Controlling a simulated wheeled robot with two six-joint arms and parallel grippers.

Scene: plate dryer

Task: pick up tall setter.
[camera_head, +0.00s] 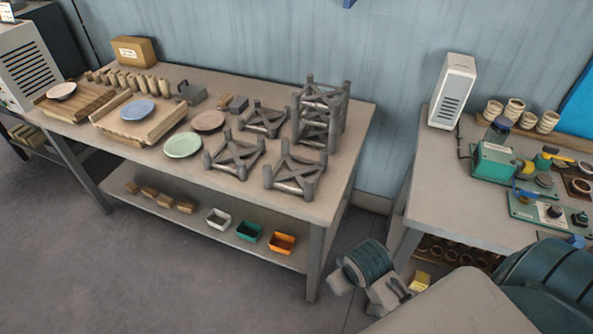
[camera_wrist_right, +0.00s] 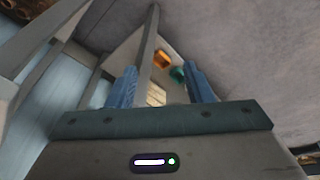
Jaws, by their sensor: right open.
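The tall setter (camera_head: 320,115) is a dark grey open frame of stacked tiers with posts and crossed bars. It stands upright at the back right of the left table (camera_head: 347,155). Three low setters of the same look stand near it: one behind left (camera_head: 263,118), one in front left (camera_head: 234,155) and one in front (camera_head: 296,172). My right gripper (camera_wrist_right: 160,70) shows in the right wrist view with its two blue fingers apart and nothing between them. It is away from the tall setter, which that view does not show. My left gripper is not in view.
On the table are a green plate (camera_head: 183,146), a brown plate (camera_head: 208,121), a blue plate (camera_head: 138,109) and boards. Bins, including an orange one (camera_head: 282,243), sit on the lower shelf. The right bench (camera_head: 455,200) holds a white box (camera_head: 453,90) and cups. A gap separates the tables.

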